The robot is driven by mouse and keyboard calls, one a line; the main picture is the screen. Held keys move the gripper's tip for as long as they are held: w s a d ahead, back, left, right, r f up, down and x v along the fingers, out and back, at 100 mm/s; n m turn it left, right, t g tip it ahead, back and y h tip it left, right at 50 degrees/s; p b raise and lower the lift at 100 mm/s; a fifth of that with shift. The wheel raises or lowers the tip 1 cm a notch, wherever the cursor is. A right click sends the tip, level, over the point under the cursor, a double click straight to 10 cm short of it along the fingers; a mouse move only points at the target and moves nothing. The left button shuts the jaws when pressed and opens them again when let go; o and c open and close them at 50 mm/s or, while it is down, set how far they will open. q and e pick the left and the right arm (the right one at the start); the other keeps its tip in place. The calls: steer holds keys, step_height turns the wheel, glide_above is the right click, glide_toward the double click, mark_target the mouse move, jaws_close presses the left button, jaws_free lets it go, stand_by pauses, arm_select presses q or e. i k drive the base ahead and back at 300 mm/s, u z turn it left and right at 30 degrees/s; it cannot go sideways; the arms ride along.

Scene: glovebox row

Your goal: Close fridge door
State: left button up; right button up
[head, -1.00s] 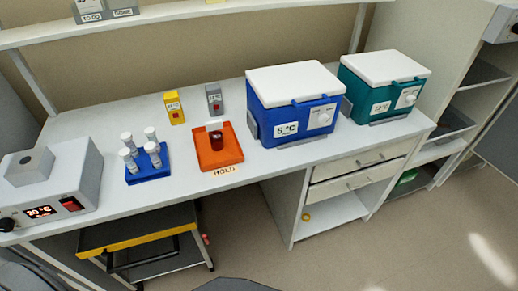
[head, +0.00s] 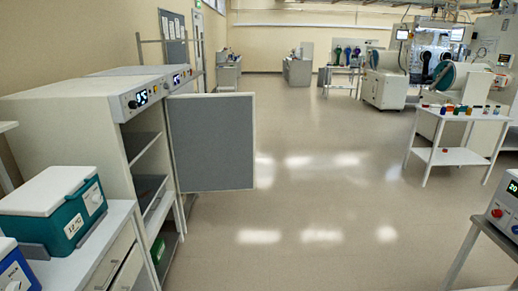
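A fridge-like white cabinet (head: 75,130) stands at the left, with a lit display and knobs on its top front strip. Its front is open, and shelves (head: 147,145) show inside. A grey door panel with a pale frame (head: 211,142) stands swung out into the aisle, roughly square to the cabinet fronts. A second cabinet top with its own display (head: 178,79) is just behind the first. I cannot tell for sure which of the two the door hangs on. Neither of my grippers is in view.
A bench with a teal cool box (head: 62,212) and part of a blue one (head: 14,268) is at the lower left. The floor (head: 330,200) right of the door is clear. A white table with small bottles (head: 458,112) and a bench edge are at the right.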

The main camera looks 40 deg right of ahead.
mark_target(212, 136)
steer(key=z, duration=1.65)
steer(key=i, duration=7.05)
steer(key=u, duration=4.3)
steer(key=i, duration=1)
steer(key=u, duration=0.05)
